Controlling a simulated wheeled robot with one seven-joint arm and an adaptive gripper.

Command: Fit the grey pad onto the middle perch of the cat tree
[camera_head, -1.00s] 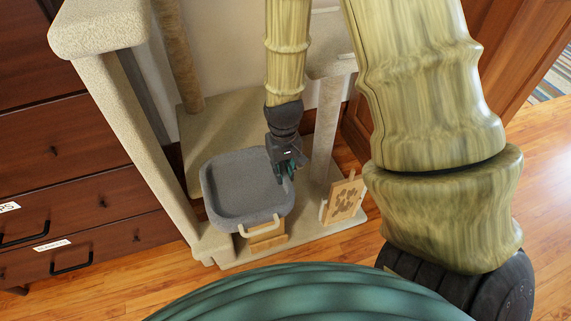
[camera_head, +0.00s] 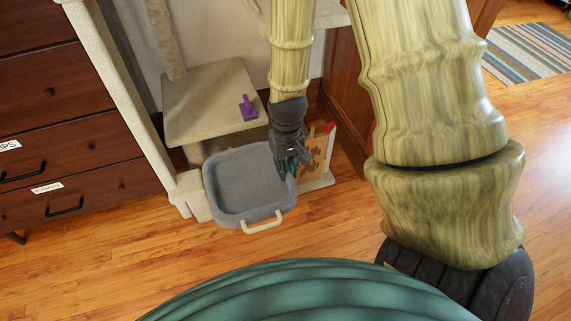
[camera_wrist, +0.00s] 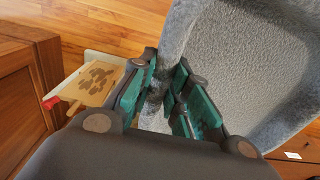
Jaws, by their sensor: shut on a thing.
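In the wrist view my fingers (camera_wrist: 163,98) straddle the fuzzy grey rim, and the pad (camera_wrist: 250,60) fills the right side. A beige carpeted perch (camera_head: 200,105), seemingly the middle one, lies behind and above the pad in the picture, apart from it. The pad hides the lower part of the tree.
A purple object (camera_head: 248,107) sits on the perch's right side. A board with a paw print (camera_head: 319,150) stands right of the pad; it also shows in the wrist view (camera_wrist: 96,82). Dark drawers (camera_head: 60,120) stand at left. The wooden floor in front is clear.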

